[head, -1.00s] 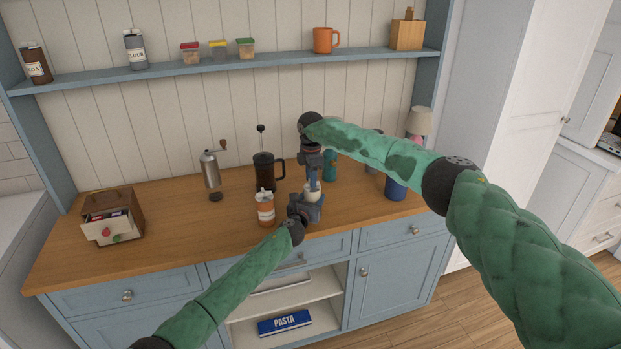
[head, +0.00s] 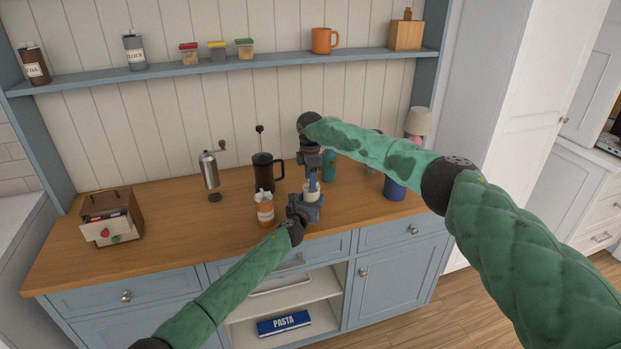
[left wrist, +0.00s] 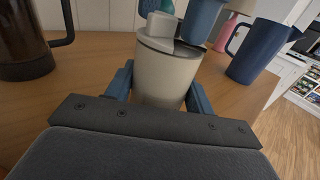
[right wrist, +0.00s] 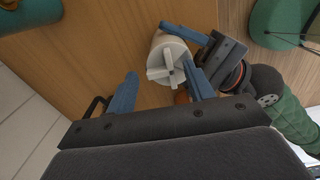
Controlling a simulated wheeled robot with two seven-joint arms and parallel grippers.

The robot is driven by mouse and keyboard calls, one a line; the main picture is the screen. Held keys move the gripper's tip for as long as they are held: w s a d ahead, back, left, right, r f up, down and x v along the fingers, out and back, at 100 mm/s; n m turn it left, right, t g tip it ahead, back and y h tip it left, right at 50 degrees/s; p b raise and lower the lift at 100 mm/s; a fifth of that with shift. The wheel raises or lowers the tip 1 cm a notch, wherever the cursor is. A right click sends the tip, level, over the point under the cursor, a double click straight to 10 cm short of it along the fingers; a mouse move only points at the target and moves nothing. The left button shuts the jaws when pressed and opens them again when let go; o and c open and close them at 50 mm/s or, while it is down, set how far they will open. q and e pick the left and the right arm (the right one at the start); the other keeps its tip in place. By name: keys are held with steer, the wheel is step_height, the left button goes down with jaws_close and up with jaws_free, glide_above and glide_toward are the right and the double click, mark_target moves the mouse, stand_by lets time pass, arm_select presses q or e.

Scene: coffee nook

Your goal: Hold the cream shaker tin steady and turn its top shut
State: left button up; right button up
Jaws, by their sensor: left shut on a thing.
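The cream shaker tin (head: 311,197) stands upright near the counter's front edge. My left gripper (head: 306,208) is shut around its body; in the left wrist view the tin (left wrist: 165,80) sits between the two blue fingers. My right gripper (head: 313,180) points down from above the tin. Its fingers (right wrist: 160,88) are apart, to either side of the top's grip, with a gap showing at least on the left side. Whether the top is fully seated cannot be told.
An orange-labelled bottle (head: 264,208) stands just left of the tin, with a dark French press (head: 264,172) behind it.

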step_height(320, 180, up, 12)
stand_by(0.7)
arm_select(q)
steer(key=o, duration=1.1)
steer(key=shift+o, duration=0.2)
arm_select(e)
steer(key=shift+f, duration=0.1)
arm_select(q)
steer(key=shift+s, duration=0.1)
